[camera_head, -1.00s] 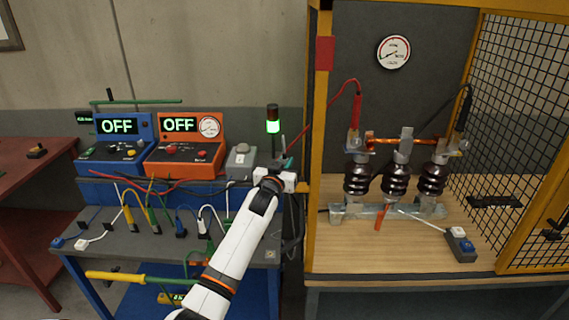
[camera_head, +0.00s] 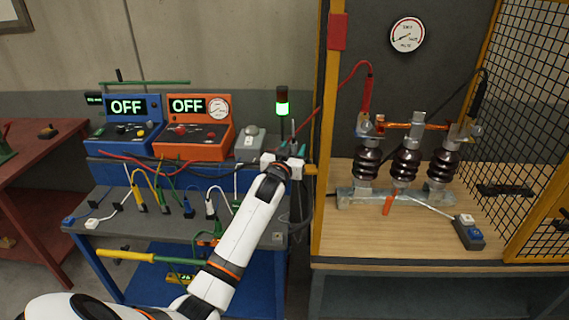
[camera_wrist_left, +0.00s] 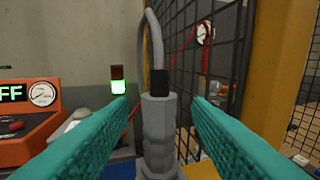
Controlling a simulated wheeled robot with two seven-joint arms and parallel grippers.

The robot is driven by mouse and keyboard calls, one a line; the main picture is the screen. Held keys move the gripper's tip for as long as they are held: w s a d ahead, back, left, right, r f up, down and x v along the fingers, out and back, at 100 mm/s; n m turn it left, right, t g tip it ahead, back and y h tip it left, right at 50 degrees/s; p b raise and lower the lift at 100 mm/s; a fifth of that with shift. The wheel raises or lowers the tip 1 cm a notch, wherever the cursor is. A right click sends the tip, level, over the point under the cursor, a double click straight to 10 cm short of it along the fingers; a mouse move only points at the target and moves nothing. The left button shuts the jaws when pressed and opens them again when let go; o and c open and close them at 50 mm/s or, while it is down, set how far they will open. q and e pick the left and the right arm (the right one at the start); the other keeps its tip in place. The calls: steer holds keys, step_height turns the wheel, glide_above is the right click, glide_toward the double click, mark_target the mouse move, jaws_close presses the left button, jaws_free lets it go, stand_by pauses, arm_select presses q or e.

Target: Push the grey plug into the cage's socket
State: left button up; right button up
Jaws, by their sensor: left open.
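The grey plug (camera_wrist_left: 158,130) stands upright in the left wrist view, with a black collar and a grey cable rising from its top. My left gripper (camera_head: 293,152) is at the left side of the cage's yellow post (camera_head: 330,130) in the head view. Its teal fingers are open, one on each side of the plug, with a visible gap to it in the left wrist view (camera_wrist_left: 160,118). In the head view the plug is hard to make out behind my gripper. The plug's lower end and the cage's socket cannot be made out. My right gripper is not in view.
The cage's mesh (camera_wrist_left: 225,70) is close behind the plug. A blue box (camera_head: 125,125) and an orange box (camera_head: 193,130), both reading OFF, stand on the bench left. A green-lit signal lamp (camera_head: 282,107) stands behind my gripper. Brown insulators (camera_head: 405,163) stand inside the cage.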

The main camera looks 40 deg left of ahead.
arm_select(q)
steer(key=b+v, duration=0.2)
steer(key=v, duration=0.8)
steer(key=shift+s, duration=0.35)
